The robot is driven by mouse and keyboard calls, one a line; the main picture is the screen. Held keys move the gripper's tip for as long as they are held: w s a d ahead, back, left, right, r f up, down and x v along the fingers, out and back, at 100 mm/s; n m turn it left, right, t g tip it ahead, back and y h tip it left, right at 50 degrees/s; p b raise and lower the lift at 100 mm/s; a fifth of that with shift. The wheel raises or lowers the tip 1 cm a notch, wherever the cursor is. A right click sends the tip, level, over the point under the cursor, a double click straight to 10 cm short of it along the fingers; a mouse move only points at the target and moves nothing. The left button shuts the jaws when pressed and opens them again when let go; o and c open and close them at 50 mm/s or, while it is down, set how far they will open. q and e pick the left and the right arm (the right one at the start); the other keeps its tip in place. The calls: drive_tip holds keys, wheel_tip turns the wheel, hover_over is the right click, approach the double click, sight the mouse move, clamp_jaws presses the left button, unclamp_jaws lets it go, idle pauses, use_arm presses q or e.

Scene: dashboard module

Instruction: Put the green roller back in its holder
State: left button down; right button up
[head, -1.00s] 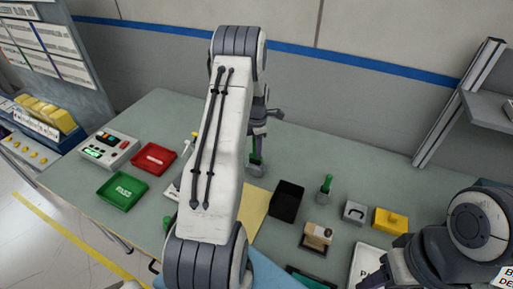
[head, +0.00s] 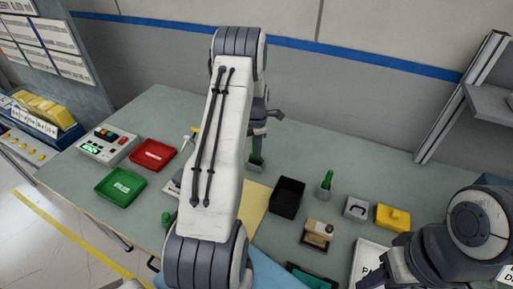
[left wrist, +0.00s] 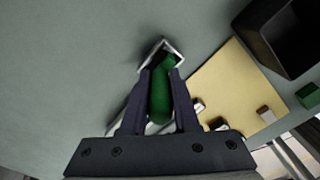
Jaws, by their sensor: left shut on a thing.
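The green roller (left wrist: 160,98) is between the fingers of my left gripper (left wrist: 160,90), which is shut on it. Its far end is at the square mouth of a grey holder (left wrist: 150,50) in the left wrist view; how deep it sits I cannot tell. In the head view my left gripper (head: 257,138) points down, with a little green of the roller (head: 256,158) showing below it, just above the holder (head: 256,168). My left arm hides part of the table. My right arm is at the lower right; its fingertips do not show.
Right of the holder are a black bin (head: 287,197), another green item in a grey holder (head: 326,184), a grey block (head: 356,208) and a yellow block (head: 392,217). Red (head: 154,155) and green (head: 121,186) trays lie left. The table behind the holder is clear.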

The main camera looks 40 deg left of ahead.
use_arm(q)
drive_tip(key=shift+f+b, duration=0.8)
drive_tip(key=shift+f, duration=0.45)
drive_tip(key=c, duration=0.6)
unclamp_jaws()
drive_tip(key=shift+r, duration=0.1)
wheel_tip(320, 180, up, 10)
drive_tip(key=b, duration=0.3)
drive_tip(key=shift+r, duration=0.2)
drive_tip(key=s+d+r+m, duration=0.2)
drive_tip(key=d+m, duration=0.3)
drive_tip(key=d, duration=0.3)
drive_tip(key=s+d+r+m, duration=0.1)
drive_tip(key=d+r+m, duration=0.2)
drive_tip(key=d+m, duration=0.45)
drive_tip(key=s+d+r+m, duration=0.2)
drive_tip(key=d+m, duration=0.2)
drive_tip(key=d, duration=0.6)
drive_tip(key=s+d+m, duration=0.4)
drive_tip(key=s+m, duration=0.2)
drive_tip(key=s, duration=0.1)
drive_tip(key=s+d+m, duration=0.4)
drive_tip(key=s+m, duration=0.3)
drive_tip(key=s, duration=0.1)
drive_tip(key=s+d+m+h+b, duration=0.1)
drive_tip(key=s+d+m, duration=0.3)
drive_tip(key=s+m, duration=0.3)
drive_tip(key=shift+s+r+m, duration=0.2)
drive_tip(key=shift+s+m, duration=0.05)
drive_tip(key=shift+s, duration=0.35)
